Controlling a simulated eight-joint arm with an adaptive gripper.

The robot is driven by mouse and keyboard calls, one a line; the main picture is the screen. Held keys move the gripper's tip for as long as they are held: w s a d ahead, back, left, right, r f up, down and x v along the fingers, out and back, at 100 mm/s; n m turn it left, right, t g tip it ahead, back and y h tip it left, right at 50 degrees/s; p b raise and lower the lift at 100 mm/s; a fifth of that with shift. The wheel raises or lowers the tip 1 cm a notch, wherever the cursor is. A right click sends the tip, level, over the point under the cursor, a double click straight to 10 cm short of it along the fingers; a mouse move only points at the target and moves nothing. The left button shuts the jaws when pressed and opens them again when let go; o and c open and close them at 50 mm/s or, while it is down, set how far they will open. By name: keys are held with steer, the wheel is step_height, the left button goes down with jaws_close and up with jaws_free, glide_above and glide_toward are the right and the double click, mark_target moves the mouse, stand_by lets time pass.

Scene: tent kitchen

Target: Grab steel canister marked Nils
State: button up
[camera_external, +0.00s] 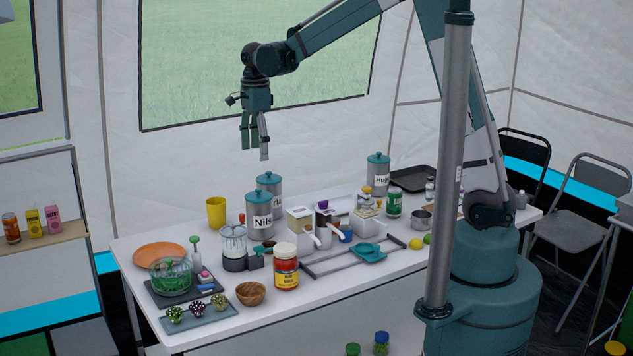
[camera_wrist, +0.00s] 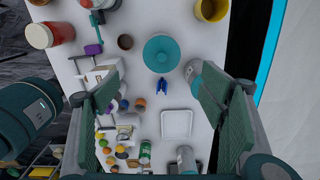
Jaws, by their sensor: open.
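My gripper (camera_external: 256,151) is open and empty, pointing down, well above the canisters and touching nothing.
A yellow cup (camera_external: 216,212) stands behind and left of Nils. White boxes (camera_external: 300,220) and a rack (camera_external: 340,262) lie to the right. The air around my gripper is clear.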

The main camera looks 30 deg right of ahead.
mark_target(259, 195)
step_height(259, 195, down, 17)
steer(key=shift+r, duration=0.15)
steer(key=shift+f, duration=1.25)
steer(key=shift+f, duration=0.1)
steer(key=shift+w+f+b, duration=0.2)
steer(key=shift+f+b, duration=0.2)
steer(key=shift+f, duration=2.1)
steer(key=c, duration=1.2)
steer(key=shift+r, duration=0.15)
